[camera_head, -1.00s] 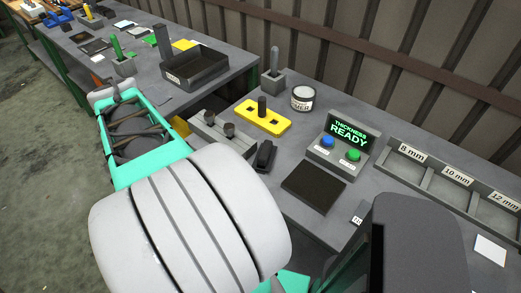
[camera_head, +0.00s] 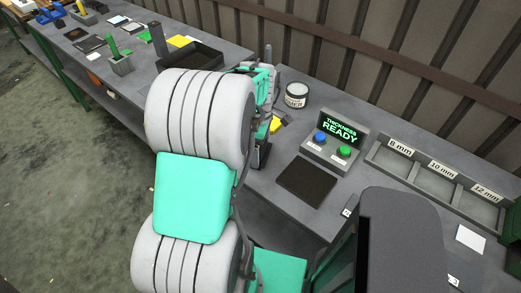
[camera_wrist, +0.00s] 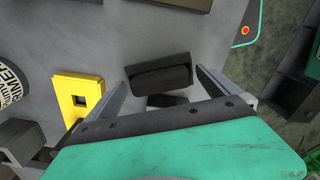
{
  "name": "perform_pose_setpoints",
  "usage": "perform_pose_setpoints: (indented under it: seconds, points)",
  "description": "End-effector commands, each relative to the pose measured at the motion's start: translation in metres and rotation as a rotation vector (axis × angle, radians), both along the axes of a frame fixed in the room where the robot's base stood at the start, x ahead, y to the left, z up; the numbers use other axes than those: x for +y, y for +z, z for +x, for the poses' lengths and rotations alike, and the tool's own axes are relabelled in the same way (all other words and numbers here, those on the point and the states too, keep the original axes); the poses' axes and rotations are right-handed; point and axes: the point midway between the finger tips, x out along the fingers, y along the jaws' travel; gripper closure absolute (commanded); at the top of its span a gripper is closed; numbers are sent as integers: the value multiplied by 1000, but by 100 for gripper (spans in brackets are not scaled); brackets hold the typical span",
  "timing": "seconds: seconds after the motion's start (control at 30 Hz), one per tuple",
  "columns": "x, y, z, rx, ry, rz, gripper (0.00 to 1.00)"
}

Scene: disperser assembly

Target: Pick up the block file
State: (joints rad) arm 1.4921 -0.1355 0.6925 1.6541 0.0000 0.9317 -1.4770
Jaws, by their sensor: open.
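The block file, a dark block with a ridged top (camera_wrist: 160,76), lies on the grey table in the wrist view. A smaller dark piece shows just below it, and I cannot tell whether it is part of the block. My gripper (camera_wrist: 163,74) is open above it, one finger on each side, with gaps between fingers and block. In the head view the dark block (camera_head: 260,155) is partly hidden behind my arm, and most of my gripper is hidden there too.
A yellow plate with a square hole (camera_wrist: 78,98) lies close left of my left finger. A labelled jar (camera_head: 296,94) stands behind. A dark pad (camera_head: 306,180), a control box reading "THICKNESS READY" (camera_head: 334,143) and a compartment tray (camera_head: 432,185) are to the right.

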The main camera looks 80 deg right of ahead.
Motion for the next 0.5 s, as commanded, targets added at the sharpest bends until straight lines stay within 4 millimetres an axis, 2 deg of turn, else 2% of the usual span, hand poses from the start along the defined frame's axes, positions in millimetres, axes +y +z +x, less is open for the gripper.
perform_pose_setpoints:
  seconds: [0.23,0.5]
  points:
    - [0,-4,0,0,0,-1,0]
    - [0,-3,0,0,0,-1,22]
